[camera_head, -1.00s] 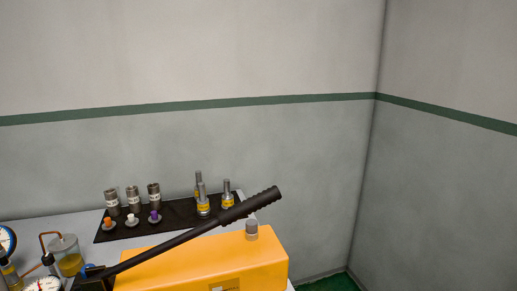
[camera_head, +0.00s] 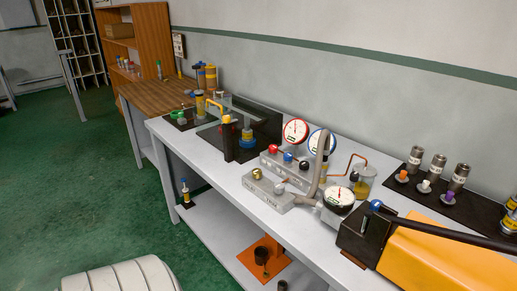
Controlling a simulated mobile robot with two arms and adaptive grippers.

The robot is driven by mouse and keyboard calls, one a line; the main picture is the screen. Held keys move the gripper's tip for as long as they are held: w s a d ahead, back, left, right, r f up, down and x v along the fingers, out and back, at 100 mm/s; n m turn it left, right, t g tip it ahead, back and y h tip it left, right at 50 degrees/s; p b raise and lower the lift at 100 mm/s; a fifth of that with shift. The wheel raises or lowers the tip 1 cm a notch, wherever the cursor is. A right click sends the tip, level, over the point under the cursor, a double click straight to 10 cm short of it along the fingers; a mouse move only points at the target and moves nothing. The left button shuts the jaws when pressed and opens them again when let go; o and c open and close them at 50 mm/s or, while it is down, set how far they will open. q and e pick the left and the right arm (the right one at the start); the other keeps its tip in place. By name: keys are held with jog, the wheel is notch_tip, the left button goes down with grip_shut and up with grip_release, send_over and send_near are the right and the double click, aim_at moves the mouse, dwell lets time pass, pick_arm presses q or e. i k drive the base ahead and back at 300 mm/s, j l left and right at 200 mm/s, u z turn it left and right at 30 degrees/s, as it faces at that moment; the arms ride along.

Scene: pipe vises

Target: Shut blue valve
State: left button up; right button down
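A grey valve block (camera_head: 284,172) stands on the white bench. On it are a red knob (camera_head: 273,149), a blue knob (camera_head: 288,157) and another small dark knob (camera_head: 304,165). I cannot tell from the view whether either blue knob is open or shut. Neither of my grippers is in view.
The white bench (camera_head: 215,150) also carries a brass-knobbed block (camera_head: 265,193), a red gauge (camera_head: 296,131), a blue gauge (camera_head: 322,142), a front gauge (camera_head: 339,198) and an oil jar (camera_head: 362,181). A black mat (camera_head: 440,203) holds several fittings. Green floor (camera_head: 60,180) is clear at left.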

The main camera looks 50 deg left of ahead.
aim_at(288, 156)
jog(key=u, duration=1.35)
jog(key=i+j+z, duration=0.55)
